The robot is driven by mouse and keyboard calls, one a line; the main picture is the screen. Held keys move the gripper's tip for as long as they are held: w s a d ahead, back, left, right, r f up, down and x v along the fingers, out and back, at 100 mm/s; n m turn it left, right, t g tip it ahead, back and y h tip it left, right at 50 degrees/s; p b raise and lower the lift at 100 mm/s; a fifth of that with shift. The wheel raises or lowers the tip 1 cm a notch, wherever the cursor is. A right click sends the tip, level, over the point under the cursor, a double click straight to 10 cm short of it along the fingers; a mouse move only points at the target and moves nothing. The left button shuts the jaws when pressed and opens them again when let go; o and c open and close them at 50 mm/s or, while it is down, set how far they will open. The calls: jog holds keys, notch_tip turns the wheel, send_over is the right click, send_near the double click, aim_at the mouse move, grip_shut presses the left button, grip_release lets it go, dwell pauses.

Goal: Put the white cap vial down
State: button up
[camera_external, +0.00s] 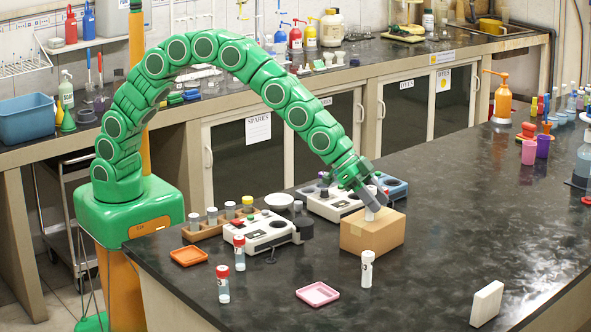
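My gripper (371,200) is over the cardboard box (371,240), pointing down. A small white piece (369,214) shows between and below its fingers, just at or above the box top; it looks like the lower part of a vial held in the fingers. A separate white cap vial (367,270) stands upright on the dark bench in front of the box, apart from my gripper.
Two red cap vials (222,285) stand at the front left. An orange tray (188,256) and a pink tray (317,294) lie on the bench. A white block (487,304) stands at the front right. Instruments (258,231) sit left of the box. The bench right of the box is clear.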

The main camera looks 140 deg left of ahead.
jog(key=shift+r, duration=0.2)
jog(key=shift+v, duration=0.85)
jog(key=v, duration=1)
jog(key=shift+s, duration=0.2)
jog(key=s+d+r+m+g+h, duration=0.1)
jog(key=s+d+m+g+h, duration=0.2)
jog(key=s+d, duration=1.85)
jog(key=s+d+g, duration=0.3)
jog(key=s+d, duration=0.2)
jog(key=s, duration=0.8)
jog(key=s+d+f+m+g, duration=0.1)
jog(key=s+d+g, duration=0.3)
jog(key=s, duration=1)
jog(key=shift+s+d+h, duration=0.2)
jog(key=shift+d+h, duration=0.1)
jog(key=shift+d, duration=0.95)
